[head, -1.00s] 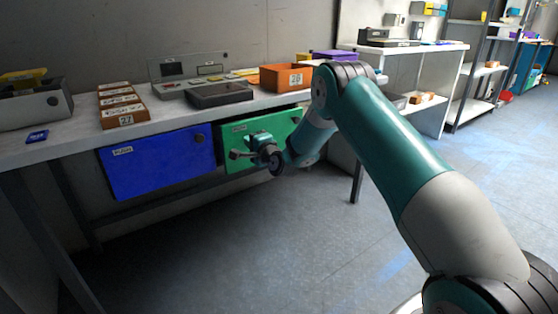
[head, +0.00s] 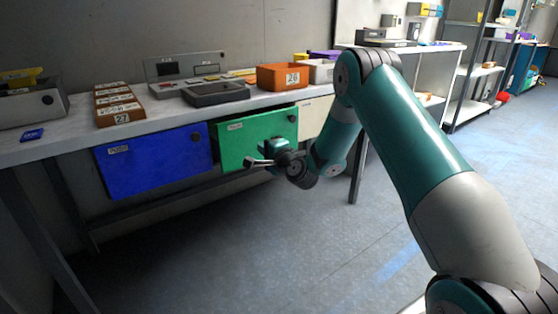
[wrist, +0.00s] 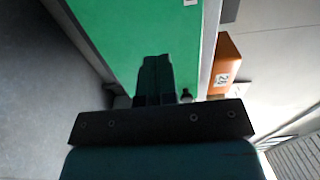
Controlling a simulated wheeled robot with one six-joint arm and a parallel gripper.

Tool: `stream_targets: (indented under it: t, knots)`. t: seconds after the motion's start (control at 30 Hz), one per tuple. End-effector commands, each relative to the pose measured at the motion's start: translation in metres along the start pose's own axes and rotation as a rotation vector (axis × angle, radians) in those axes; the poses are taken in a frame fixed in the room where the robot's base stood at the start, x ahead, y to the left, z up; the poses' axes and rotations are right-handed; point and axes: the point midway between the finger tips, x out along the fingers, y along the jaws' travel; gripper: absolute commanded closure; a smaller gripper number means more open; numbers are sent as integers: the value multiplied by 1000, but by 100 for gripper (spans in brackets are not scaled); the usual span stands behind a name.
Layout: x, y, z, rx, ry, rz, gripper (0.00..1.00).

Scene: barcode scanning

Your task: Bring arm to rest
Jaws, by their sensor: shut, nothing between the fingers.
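My arm (head: 410,120) reaches from the lower right toward the workbench, bent at the elbow. My gripper (head: 254,162) is in front of the lower part of the green drawer (head: 245,138), below the bench top. In the wrist view my gripper (wrist: 155,75) is shut and empty, its fingers together against a background of the green drawer front (wrist: 130,30). I cannot tell whether the fingers touch the drawer.
A blue drawer (head: 150,165) is left of the green one, and a cream drawer (head: 314,116) is right. The bench top (head: 60,145) holds an orange bin (head: 283,77), a dark tray (head: 215,93) and brown boxes (head: 120,113). The floor (head: 270,250) in front is clear.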

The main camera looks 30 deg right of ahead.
Motion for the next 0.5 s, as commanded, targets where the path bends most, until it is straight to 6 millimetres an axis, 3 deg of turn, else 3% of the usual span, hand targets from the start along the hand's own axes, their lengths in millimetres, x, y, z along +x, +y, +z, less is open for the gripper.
stream_targets:
  t: [0.23, 0.5]
  knots:
    - [-42, 4, 8, 3, -9, 1, 100]
    - [-61, 0, 7, 0, -10, -1, 100]
